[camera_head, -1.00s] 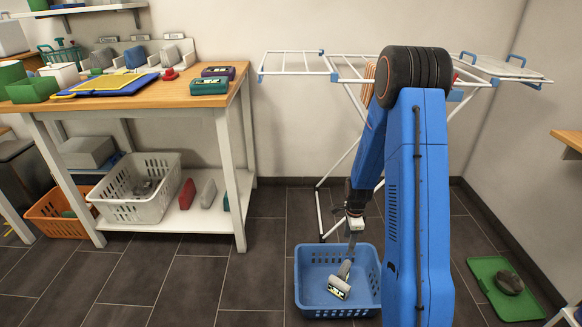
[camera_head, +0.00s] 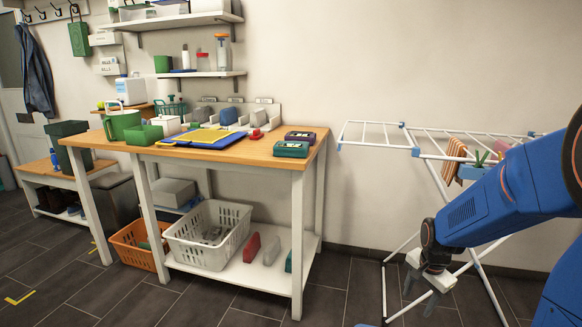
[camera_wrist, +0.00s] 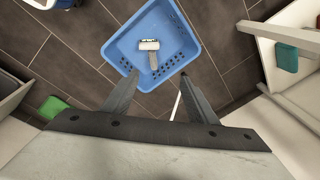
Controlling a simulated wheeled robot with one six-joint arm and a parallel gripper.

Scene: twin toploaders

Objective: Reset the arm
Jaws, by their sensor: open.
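My gripper (camera_head: 420,296) hangs at the right of the head view, in front of the drying rack, with its fingers spread and nothing between them. In the wrist view my gripper (camera_wrist: 158,80) also shows open, its two fingers apart. Below it a blue basket (camera_wrist: 116,54) stands on the dark tiled floor. A grey tool with a pale labelled head (camera_wrist: 150,45) lies in the basket, apart from the fingers.
A white drying rack (camera_head: 384,290) stands by the wall, close behind my arm. A wooden-topped workbench (camera_head: 262,152) with a white crate (camera_head: 236,240) on its lower shelf stands to the left. An orange basket (camera_head: 128,262) is on the floor. Tiles in front are clear.

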